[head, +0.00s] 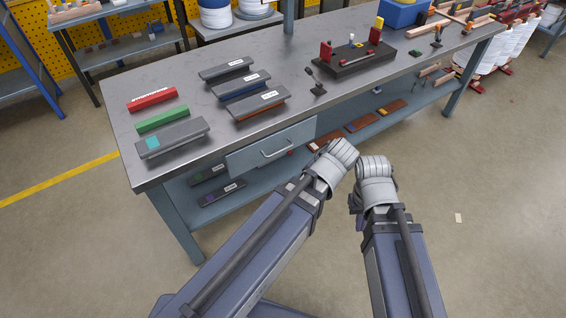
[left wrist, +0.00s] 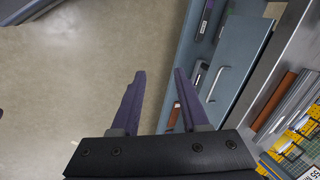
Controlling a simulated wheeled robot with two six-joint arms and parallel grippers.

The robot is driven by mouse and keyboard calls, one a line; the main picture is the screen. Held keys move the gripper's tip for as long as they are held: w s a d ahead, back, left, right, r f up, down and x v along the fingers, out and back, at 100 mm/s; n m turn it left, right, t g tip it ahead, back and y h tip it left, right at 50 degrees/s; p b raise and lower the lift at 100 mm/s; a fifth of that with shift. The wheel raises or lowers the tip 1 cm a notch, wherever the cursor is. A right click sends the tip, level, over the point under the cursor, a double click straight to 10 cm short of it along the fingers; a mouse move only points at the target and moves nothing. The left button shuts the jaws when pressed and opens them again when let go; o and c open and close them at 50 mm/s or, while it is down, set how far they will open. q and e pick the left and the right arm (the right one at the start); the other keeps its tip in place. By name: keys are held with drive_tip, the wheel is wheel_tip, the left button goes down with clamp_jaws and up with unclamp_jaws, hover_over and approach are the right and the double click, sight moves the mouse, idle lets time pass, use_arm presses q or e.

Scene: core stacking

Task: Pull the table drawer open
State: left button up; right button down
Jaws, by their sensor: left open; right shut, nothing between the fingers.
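The grey-blue table drawer (head: 245,160) sits under the front edge of the metal-topped table (head: 190,92) and looks shut. Its silver bar handle (head: 278,150) is on the front face. In the left wrist view, the drawer front (left wrist: 243,58) and handle (left wrist: 217,84) are right of my left gripper (left wrist: 160,75). That gripper is open and empty, its purple fingers apart from the handle. In the head view its fingers are hidden behind my left wrist, right of the drawer. My right gripper (head: 355,204) is shut and empty, mostly hidden by its wrist, away from the table over the floor.
Several dark, red and green cases lie on the table; a black tool stand (head: 352,64) stands farther right. A lower shelf (head: 255,182) holds more cases below the drawer. The floor (head: 490,240) on the right is mostly clear.

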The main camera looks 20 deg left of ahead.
use_arm(q)
drive_tip(key=w+a+f+m+t+y+b, duration=0.1)
drive_tip(key=w+a+f+t+y+b, duration=0.2)
drive_tip(key=w+b, duration=0.5)
drive_tip(key=w+a+f+m+t+y+b, duration=0.2)
drive_tip(key=w+a+f+t+y+b, duration=0.2)
drive_tip(key=b, duration=1.1)
drive_tip(key=w+a+f+y, duration=0.1)
drive_tip(key=w+a+f, duration=0.1)
drive_tip(key=w+f, duration=0.1)
drive_tip(key=shift+w+f+m+t, duration=0.2)
drive_tip(key=shift+w+m+t, duration=0.1)
drive_tip(key=shift+w, duration=0.1)
use_arm(e)
wheel_tip(320, 180, down, 26)
